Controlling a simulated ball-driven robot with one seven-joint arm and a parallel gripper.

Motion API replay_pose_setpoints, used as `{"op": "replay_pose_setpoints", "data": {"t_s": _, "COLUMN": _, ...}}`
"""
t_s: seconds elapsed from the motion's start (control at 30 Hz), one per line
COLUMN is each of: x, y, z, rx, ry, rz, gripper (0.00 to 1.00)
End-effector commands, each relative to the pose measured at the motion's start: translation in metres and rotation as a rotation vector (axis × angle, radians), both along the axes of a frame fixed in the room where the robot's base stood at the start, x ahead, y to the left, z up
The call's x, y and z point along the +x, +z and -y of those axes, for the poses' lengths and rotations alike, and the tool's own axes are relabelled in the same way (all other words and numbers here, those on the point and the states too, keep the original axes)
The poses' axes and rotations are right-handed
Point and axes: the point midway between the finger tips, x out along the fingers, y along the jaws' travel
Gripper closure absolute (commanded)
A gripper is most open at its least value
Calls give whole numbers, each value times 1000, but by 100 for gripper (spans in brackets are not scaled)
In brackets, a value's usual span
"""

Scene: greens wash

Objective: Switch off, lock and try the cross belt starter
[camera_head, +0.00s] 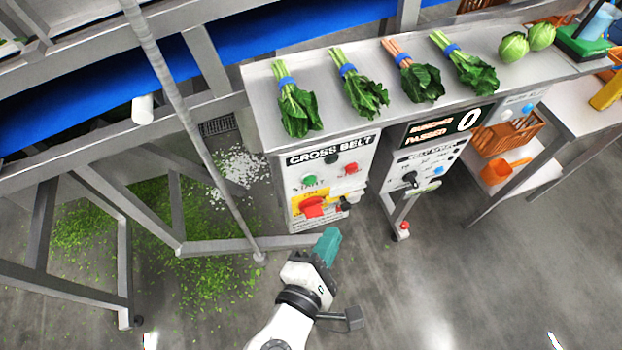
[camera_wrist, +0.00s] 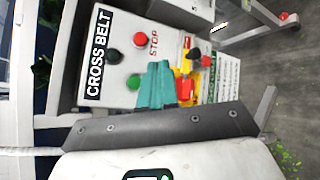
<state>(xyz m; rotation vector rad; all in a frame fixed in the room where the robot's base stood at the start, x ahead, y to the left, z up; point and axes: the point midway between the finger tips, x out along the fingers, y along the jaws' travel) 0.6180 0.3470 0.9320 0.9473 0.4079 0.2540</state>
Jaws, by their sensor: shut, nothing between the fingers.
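The cross belt starter (camera_head: 361,158) is a pale box under the bench, with a black CROSS BELT label. It has a green button (camera_head: 309,180), a red stop button (camera_head: 351,169) and a red rotary handle (camera_head: 312,207) on a yellow plate. The box also shows in the wrist view (camera_wrist: 118,26), turned sideways, with the red stop button (camera_wrist: 141,40) and part of the red handle (camera_wrist: 185,90). A small black and red item (camera_head: 346,202) sits right of the handle. My gripper (camera_head: 329,238) has teal fingers, shut and empty, in front of and below the box. In the wrist view the fingers cover part of the panel.
A steel bench (camera_head: 262,95) carries bunches of greens and two cabbages. A second panel (camera_head: 421,172) with a black knob stands to the right. A grey pole (camera_head: 205,150) and conveyor frame (camera_head: 205,247) stand left. Grey floor (camera_head: 440,270) is clear at lower right.

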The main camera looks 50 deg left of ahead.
Motion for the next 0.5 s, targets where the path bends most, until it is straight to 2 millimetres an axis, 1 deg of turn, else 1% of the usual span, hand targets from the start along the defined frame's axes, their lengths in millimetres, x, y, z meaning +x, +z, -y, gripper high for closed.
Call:
{"op": "replay_pose_setpoints", "data": {"t_s": 0.17, "x": 5, "y": -1, "z": -12, "rx": 3, "ry": -1, "rz": 0, "gripper": 100}}
{"op": "replay_pose_setpoints", "data": {"t_s": 0.5, "x": 22, "y": -1, "z": -52, "rx": 4, "ry": -2, "rz": -1, "gripper": 100}}
